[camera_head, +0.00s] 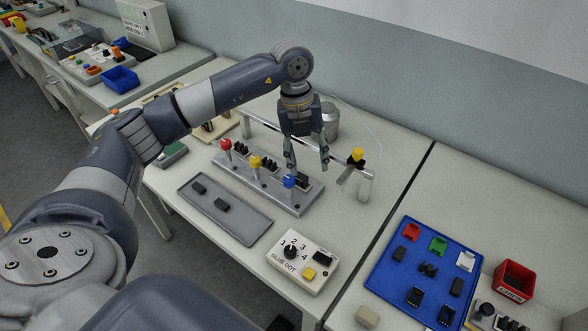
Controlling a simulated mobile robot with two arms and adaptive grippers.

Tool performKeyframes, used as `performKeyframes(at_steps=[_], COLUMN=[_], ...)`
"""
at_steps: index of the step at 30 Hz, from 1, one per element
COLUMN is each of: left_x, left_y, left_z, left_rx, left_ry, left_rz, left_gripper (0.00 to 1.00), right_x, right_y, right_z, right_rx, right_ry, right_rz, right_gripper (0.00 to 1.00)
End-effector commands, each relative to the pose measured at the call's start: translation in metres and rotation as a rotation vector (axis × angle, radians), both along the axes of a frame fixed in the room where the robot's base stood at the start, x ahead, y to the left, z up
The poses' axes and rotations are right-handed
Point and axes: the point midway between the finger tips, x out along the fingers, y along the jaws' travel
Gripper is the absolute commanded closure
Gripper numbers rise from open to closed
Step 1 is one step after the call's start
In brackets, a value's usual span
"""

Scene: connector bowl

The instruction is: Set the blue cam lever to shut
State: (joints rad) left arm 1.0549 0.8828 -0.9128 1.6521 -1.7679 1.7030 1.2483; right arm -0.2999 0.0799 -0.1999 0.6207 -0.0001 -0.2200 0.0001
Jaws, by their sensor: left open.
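The blue cam lever (289,182) stands at the right end of a grey metal fixture bar on the table, its blue knob on top. A black connector sits just behind it. My left gripper (307,170) comes down from above with its fingers spread, close behind and to the right of the blue knob. Its fingers look empty, and I cannot tell whether one touches the lever. A yellow lever (256,162) and a red lever (226,146) stand further left on the same fixture (270,190). My right gripper is not in view.
A grey tray (243,226) with two black connectors lies in front of the fixture. A glue dot box (300,262) with a dial stands nearer. A yellow-topped post (357,156) and a metal rail are behind. A blue tray (385,275) and red bin (514,283) are at right.

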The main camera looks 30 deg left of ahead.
Motion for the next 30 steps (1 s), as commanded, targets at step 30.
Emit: performKeyframes(at_steps=[30], left_x=[-0.005], left_y=[0.053], left_z=[-0.092], left_rx=[0.161], left_ry=[0.046], left_rz=[0.103], left_gripper=[0.52], right_x=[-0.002], right_y=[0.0], right_z=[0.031], right_rx=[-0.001], right_ry=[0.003], right_rz=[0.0], right_gripper=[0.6])
